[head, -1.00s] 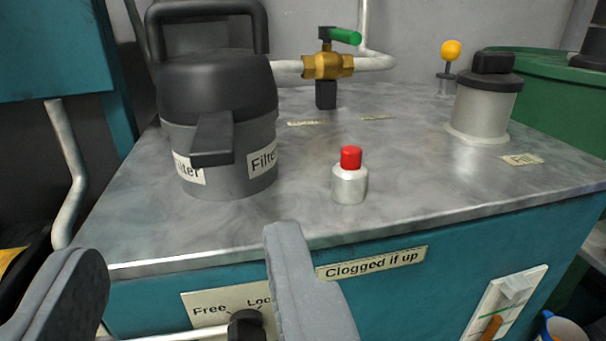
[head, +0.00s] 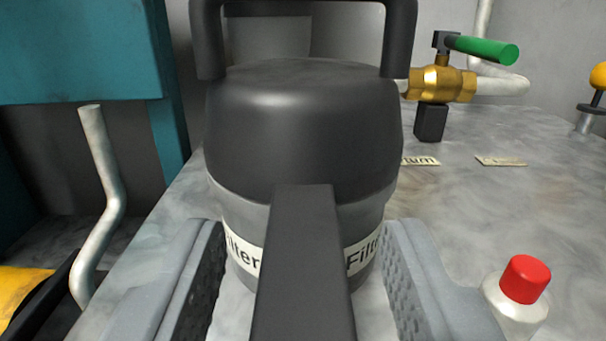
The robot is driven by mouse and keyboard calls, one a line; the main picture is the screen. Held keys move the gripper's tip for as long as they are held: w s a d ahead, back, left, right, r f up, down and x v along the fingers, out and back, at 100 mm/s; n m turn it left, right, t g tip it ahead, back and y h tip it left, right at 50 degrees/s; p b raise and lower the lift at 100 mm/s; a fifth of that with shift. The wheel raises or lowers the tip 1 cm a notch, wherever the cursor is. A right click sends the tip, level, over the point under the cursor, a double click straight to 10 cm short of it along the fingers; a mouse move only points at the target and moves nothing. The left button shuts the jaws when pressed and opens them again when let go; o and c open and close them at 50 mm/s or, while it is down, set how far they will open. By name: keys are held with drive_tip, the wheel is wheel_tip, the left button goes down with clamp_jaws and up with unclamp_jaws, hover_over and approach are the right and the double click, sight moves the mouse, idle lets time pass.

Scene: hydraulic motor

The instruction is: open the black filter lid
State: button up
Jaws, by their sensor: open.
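The black filter lid (head: 300,125) sits on the grey filter body (head: 375,212), which carries "Filter" labels. A black bail handle (head: 398,40) rises over the top of the lid. A black lever (head: 302,260) sticks out from the front of the filter toward me. My gripper (head: 305,275) is open, with one finger on each side of the lever. Gaps show between both fingers and the lever, so it holds nothing. The lever's near end runs out of the bottom of the picture.
A red-capped white button (head: 518,290) stands close to the right of my right finger. A brass valve with a green handle (head: 480,48) is behind right. A pale bent pipe (head: 103,200) is at left.

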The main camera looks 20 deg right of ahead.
drive_tip(key=shift+x, duration=0.95)
clamp_jaws()
drive_tip(key=shift+d, duration=0.3)
drive_tip(key=shift+a+r, duration=0.1)
drive_tip(key=shift+a, duration=0.05)
